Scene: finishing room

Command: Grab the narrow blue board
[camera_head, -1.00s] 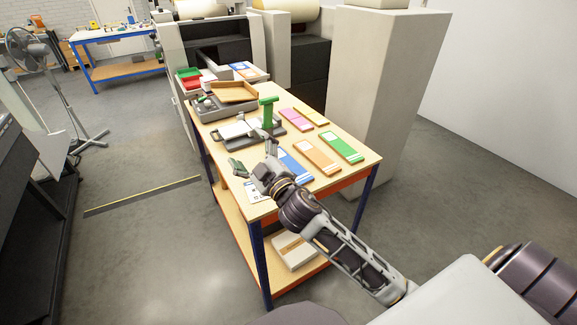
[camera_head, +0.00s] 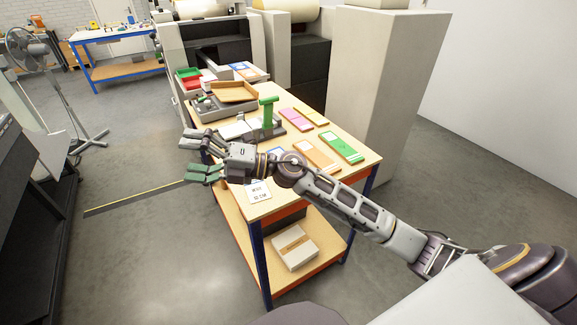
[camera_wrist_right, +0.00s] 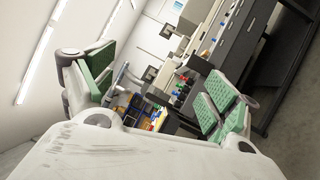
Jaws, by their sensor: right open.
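The blue board is hidden, or nearly so, behind my right arm at the table's near part. My right gripper (camera_head: 196,154) is open and empty. It points left, with its fingers out past the table's left edge and clear of the boards. In the right wrist view its green-padded fingers (camera_wrist_right: 160,95) stand wide apart with nothing between them. An orange board (camera_head: 316,156) and a green board (camera_head: 341,147) lie flat on the worktable (camera_head: 352,170), right of my arm. My left gripper is not in view.
A pink board (camera_head: 296,119) and another orange board (camera_head: 311,117) lie farther back. A green-handled device (camera_head: 267,113) and a wooden tray (camera_head: 234,92) stand behind. A printed card (camera_head: 257,191) lies at the near left corner. A box (camera_head: 294,249) sits on the lower shelf.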

